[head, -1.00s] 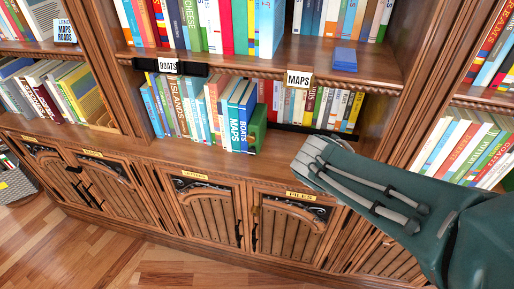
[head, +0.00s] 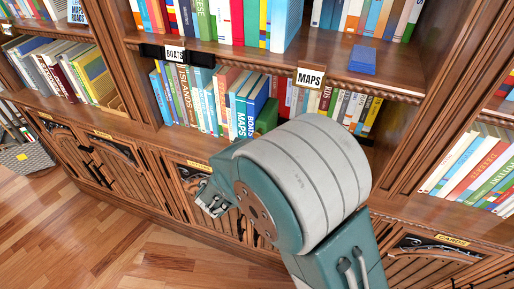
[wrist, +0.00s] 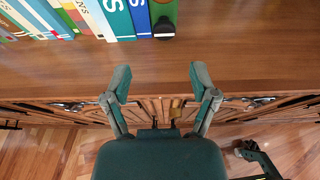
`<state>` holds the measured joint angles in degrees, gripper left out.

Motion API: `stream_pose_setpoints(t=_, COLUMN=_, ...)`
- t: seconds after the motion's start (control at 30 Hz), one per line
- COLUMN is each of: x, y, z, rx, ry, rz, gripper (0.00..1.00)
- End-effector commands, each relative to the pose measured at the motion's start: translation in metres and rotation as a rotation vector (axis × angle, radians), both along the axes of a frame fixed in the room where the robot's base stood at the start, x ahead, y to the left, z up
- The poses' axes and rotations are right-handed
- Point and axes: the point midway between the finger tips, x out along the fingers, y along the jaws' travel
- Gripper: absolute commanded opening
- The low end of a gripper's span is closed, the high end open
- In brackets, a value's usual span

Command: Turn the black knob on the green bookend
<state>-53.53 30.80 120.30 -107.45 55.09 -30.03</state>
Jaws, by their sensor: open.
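The green bookend (head: 267,117) stands at the right end of the row of books on the lower shelf, partly hidden by my arm in the head view. In the wrist view, the bookend (wrist: 164,10) is at the top edge, right of a blue book. Its black knob (wrist: 164,27) faces my gripper; the knob is hidden in the head view. My gripper (wrist: 161,80) is open and empty, over the front part of the shelf. The knob is ahead of the gap between the fingers, roughly centred, and apart from them.
Books (wrist: 110,18) stand left of the bookend. The wooden shelf (wrist: 240,50) is bare right of it in the wrist view. An upper shelf with a MAPS sign (head: 310,77) overhangs the row. Cabinet doors (head: 100,165) lie below. A basket (head: 27,160) stands at far left.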

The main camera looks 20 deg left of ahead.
Motion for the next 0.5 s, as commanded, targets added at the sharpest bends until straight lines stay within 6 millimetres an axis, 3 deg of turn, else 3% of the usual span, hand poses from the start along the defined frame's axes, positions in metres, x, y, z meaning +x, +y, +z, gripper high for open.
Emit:
stream_pose_setpoints(t=0.3, x=0.055, y=-0.009, z=-0.022, rx=0.003, ry=0.002, rz=-0.006, gripper=0.75)
stream_pose_setpoints(t=0.5, x=0.075, y=-0.008, z=-0.030, rx=0.003, ry=0.000, rz=-0.004, gripper=0.75)
